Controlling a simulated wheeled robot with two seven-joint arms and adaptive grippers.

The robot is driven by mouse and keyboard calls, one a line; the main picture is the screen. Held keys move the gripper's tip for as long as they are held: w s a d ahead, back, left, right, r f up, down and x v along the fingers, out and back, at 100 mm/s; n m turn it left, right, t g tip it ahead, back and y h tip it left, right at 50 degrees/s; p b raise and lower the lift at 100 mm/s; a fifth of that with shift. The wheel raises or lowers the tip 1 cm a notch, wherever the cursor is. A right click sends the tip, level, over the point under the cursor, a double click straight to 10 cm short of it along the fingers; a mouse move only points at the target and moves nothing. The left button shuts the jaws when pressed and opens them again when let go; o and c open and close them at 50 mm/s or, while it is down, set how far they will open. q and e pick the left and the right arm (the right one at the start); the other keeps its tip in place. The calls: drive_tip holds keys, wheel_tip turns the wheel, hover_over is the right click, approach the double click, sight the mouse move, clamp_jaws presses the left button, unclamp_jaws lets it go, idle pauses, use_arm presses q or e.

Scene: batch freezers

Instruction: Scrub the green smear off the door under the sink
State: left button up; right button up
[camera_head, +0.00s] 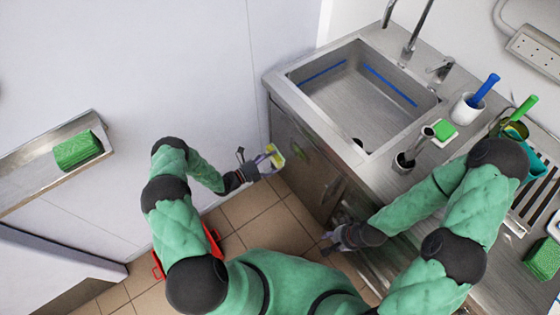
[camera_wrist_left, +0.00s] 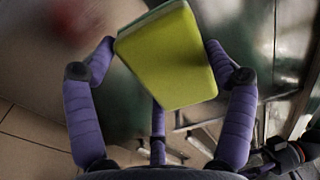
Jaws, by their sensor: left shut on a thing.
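My left gripper (camera_head: 262,164) is shut on a yellow sponge (camera_head: 275,157) with a green layer. The left wrist view shows the sponge (camera_wrist_left: 165,62) between its purple fingers. The metal door (camera_head: 318,183) under the sink (camera_head: 362,95) is just right of the sponge; I cannot tell whether they touch. A faint green smear (camera_head: 303,148) shows on the door's upper part, and dark green (camera_wrist_left: 118,105) shows behind the sponge in the wrist view. My right gripper (camera_head: 332,242) is low by the cabinet front; its finger state is unclear.
The counter holds a blue-handled brush (camera_head: 485,90), a white cup (camera_head: 467,108), a small green sponge (camera_head: 444,130) and a green block (camera_head: 543,258). Another green block (camera_head: 77,150) lies on the left wall shelf (camera_head: 40,165). Tiled floor (camera_head: 270,230) is open before the cabinet.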

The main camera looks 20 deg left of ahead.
sight(308, 165)
use_arm(q)
drive_tip(key=shift+w+a+f+n+t+y, duration=0.25)
drive_tip(key=shift+a+f+n+t+y, duration=0.1)
drive_tip(key=shift+a+t, duration=0.1)
drive_tip(key=shift+w+d, duration=0.1)
drive_tip(key=shift+w, duration=0.05)
drive_tip(key=shift+x, duration=2.75)
drive_tip(key=shift+d, duration=0.1)
drive_tip(key=shift+b+x, duration=0.7)
drive_tip(key=shift+x, duration=0.15)
drive_tip(key=shift+s+d+p, duration=0.45)
drive_tip(key=shift+s+d, duration=0.45)
drive_tip(key=shift+d, duration=0.25)
drive_tip(key=shift+s+d+p, duration=0.25)
drive_tip(key=shift+s+d, duration=0.6)
drive_tip(key=shift+d, duration=0.3)
drive_tip(key=shift+s+d+p, duration=0.3)
drive_tip(key=shift+s+d, duration=0.6)
drive_tip(key=shift+d, duration=0.25)
drive_tip(key=shift+s+d+p, duration=0.25)
drive_tip(key=shift+s+d, duration=0.6)
drive_tip(key=shift+d, duration=0.25)
